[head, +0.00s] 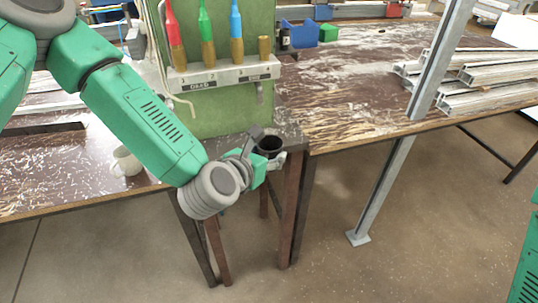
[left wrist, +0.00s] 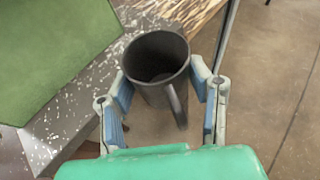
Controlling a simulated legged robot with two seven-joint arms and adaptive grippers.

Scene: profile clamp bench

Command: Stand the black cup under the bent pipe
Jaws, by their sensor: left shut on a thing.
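The black cup (head: 269,146) is upright, mouth up, at the front corner of the narrow bench section below the green panel. My left gripper (head: 270,160) is shut on it. In the left wrist view the black cup (left wrist: 156,62) sits between the two blue-padded fingers of my left gripper (left wrist: 162,95), its handle turned toward the palm. The cup looks empty. Whether its base touches a surface is hidden. I cannot make out the bent pipe clearly in either view. My right gripper is not in view.
A green panel (head: 225,112) with a rack (head: 222,75) of coloured tools stands behind the cup. A white mug (head: 127,160) is on the left bench. Metal profiles (head: 480,75) lie on the right bench behind a steel post (head: 420,100). Open floor lies in front.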

